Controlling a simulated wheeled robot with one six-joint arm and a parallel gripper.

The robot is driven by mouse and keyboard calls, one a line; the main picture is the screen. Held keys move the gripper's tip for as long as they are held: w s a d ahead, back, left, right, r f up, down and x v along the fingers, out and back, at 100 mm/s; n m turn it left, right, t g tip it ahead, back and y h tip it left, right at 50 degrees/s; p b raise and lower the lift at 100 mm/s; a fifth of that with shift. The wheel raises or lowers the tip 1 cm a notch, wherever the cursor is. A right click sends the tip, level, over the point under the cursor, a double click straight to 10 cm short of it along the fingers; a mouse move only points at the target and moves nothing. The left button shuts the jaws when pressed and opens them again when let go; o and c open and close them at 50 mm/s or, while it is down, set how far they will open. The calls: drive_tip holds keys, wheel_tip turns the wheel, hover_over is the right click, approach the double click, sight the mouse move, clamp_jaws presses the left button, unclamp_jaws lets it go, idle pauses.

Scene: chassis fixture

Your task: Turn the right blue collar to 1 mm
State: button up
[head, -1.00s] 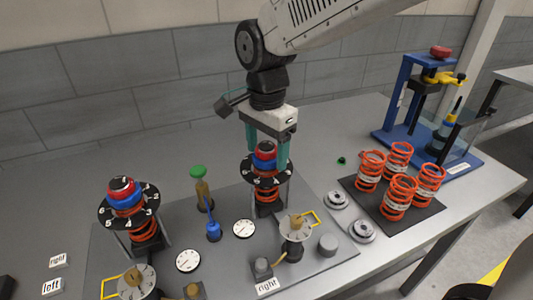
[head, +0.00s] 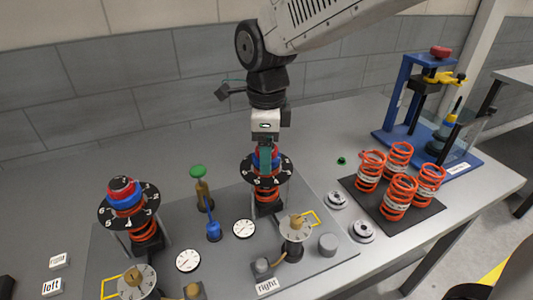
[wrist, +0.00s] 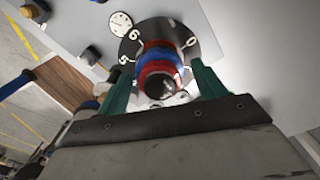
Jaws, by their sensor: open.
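The right blue collar (wrist: 160,68) sits on the right stand, inside a black numbered dial (head: 267,173), with a red ring and a dark cap by it. An orange spring (head: 267,193) stands under the dial. My gripper (head: 267,158) is over this stand, pointing down. In the wrist view its two green fingers (wrist: 160,85) are apart, one on each side of the collar and cap. I cannot tell whether they touch it. In the head view the fingers hide most of the collar. The left stand has its own blue collar (head: 125,200) under a red ring.
A green-topped post (head: 198,172), a blue-knobbed lever (head: 213,231) and a round gauge (head: 244,228) stand left of the right stand. A small numbered dial (head: 295,227) is in front. Several orange springs (head: 401,187) and a blue press (head: 420,105) are at right.

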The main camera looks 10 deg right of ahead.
drive_tip(key=c, duration=0.9)
drive_tip(key=n, duration=0.8)
drive_tip(key=shift+r+n, duration=0.1)
drive_tip(key=shift+n, duration=0.3)
drive_tip(key=n, duration=0.3)
drive_tip(key=shift+n, duration=0.4)
drive_tip(key=n, duration=0.4)
drive_tip(key=shift+n, duration=0.4)
drive_tip(key=o, duration=0.9)
